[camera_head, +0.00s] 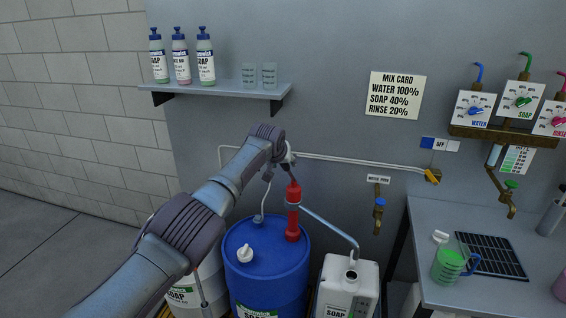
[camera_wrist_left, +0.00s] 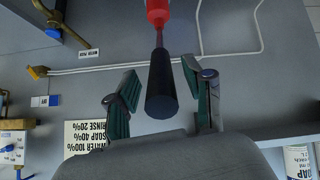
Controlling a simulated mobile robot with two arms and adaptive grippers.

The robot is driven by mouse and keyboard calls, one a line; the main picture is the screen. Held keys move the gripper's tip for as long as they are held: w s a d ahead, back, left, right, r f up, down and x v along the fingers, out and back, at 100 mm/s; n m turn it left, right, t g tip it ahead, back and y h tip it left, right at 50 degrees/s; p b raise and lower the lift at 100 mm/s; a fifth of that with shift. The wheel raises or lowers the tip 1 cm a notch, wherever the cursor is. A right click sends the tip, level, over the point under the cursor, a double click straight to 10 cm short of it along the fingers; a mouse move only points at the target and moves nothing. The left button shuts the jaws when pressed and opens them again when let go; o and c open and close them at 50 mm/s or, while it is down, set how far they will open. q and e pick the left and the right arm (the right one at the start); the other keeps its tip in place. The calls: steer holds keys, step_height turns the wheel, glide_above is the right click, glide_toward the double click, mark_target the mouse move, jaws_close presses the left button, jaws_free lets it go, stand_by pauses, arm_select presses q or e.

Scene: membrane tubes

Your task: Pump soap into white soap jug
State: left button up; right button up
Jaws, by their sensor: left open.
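The red hand pump (camera_head: 293,212) stands upright on the blue drum (camera_head: 262,278). Its grey spout (camera_head: 330,228) reaches right and bends down over the open mouth of the white soap jug (camera_head: 346,288). My left gripper (camera_head: 280,172) is at the top of the pump. In the left wrist view, the open left gripper (camera_wrist_left: 164,98) has one finger on each side of the black pump handle (camera_wrist_left: 162,85), with gaps visible. The red pump body (camera_wrist_left: 158,12) shows beyond it. The liquid level inside the jug cannot be seen. My right gripper is not in view.
A shelf (camera_head: 215,91) with bottles and cups is on the wall behind my arm. A white drum (camera_head: 208,290) stands left of the blue one. A water tap (camera_head: 379,212) is right of the pump. A bench (camera_head: 430,220) holds a green-filled measuring jug (camera_head: 449,266).

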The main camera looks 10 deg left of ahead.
arm_select(q)
steer(key=shift+s, duration=0.1)
steer(key=v, duration=1.2)
